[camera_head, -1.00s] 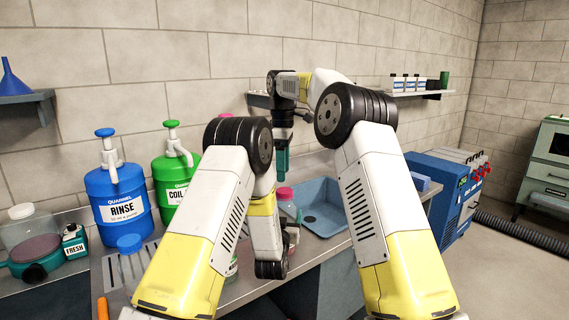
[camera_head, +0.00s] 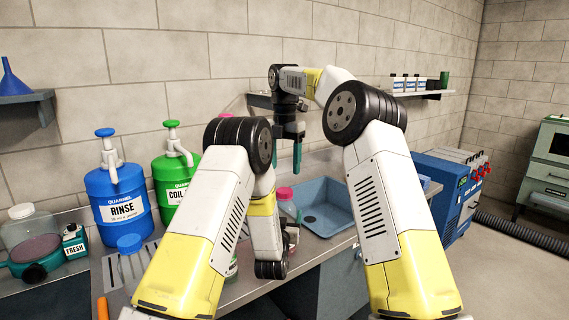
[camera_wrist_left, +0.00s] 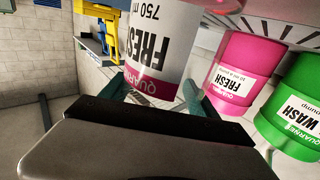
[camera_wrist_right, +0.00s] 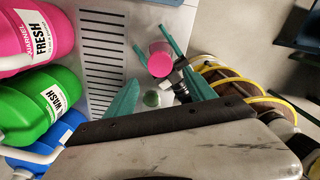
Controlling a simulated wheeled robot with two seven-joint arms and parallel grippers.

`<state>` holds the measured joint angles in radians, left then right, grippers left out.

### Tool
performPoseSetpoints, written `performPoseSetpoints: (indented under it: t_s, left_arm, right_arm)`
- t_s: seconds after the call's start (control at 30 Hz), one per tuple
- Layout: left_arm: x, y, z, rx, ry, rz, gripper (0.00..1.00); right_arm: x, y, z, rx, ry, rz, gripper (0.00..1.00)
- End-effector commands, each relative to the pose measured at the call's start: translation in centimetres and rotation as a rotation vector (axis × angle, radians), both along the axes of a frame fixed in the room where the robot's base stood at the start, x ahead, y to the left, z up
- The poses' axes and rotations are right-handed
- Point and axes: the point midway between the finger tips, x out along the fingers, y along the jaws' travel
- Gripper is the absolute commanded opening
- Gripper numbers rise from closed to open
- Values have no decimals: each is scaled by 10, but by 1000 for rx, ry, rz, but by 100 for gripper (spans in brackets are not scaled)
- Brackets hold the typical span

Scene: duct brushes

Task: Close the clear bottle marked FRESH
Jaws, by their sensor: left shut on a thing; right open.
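The clear bottle marked FRESH (camera_wrist_left: 152,45) fills the top of the left wrist view, its label inverted there. Its pink cap (camera_head: 285,193) shows at the top in the head view, beside the sink. My left gripper (camera_wrist_left: 155,98) is shut on the bottle, one finger on each side. My right gripper (camera_head: 288,155) is open and empty above the bottle, fingers pointing down. In the right wrist view the pink cap (camera_wrist_right: 160,60) lies beyond the open right fingers, apart from them. I cannot tell how tightly the cap sits; my left arm hides part of the bottle.
A blue sink (camera_head: 325,205) is right of the bottle. Blue RINSE (camera_head: 120,200) and green (camera_head: 172,180) pump jugs stand at the left. A pink FRESH jug (camera_wrist_left: 240,70) shows in the left wrist view. A small teal FRESH container (camera_head: 75,243) stands far left.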

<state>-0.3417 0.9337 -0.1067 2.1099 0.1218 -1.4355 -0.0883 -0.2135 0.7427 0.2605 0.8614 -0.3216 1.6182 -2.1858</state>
Motion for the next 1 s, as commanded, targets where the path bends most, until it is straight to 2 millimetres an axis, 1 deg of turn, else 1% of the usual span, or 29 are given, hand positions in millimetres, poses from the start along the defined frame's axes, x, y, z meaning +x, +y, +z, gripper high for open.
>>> performPoseSetpoints:
  t_s: [0.17, 0.27, 0.5, 0.63, 0.8, 1.0]
  left_arm:
    - [0, 0, 0, 0, 0, 0, 0]
    - [0, 0, 0, 0, 0, 0, 0]
    - [0, 0, 0, 0, 0, 0, 0]
    - [0, 0, 0, 0, -1, 0, 0]
    - [0, 0, 0, 0, 0, 0, 0]
    - [0, 0, 0, 0, 0, 0, 0]
  right_arm:
    - [0, 0, -6, 0, 1, -1, 64]
    - [0, 0, -18, -2, 2, -1, 64]
    - [-1, 0, -56, -2, 3, -2, 64]
    - [0, 0, -71, -1, 2, -3, 64]
    - [0, 0, -80, -1, 1, -3, 64]
    - [0, 0, -80, 0, 0, -3, 64]
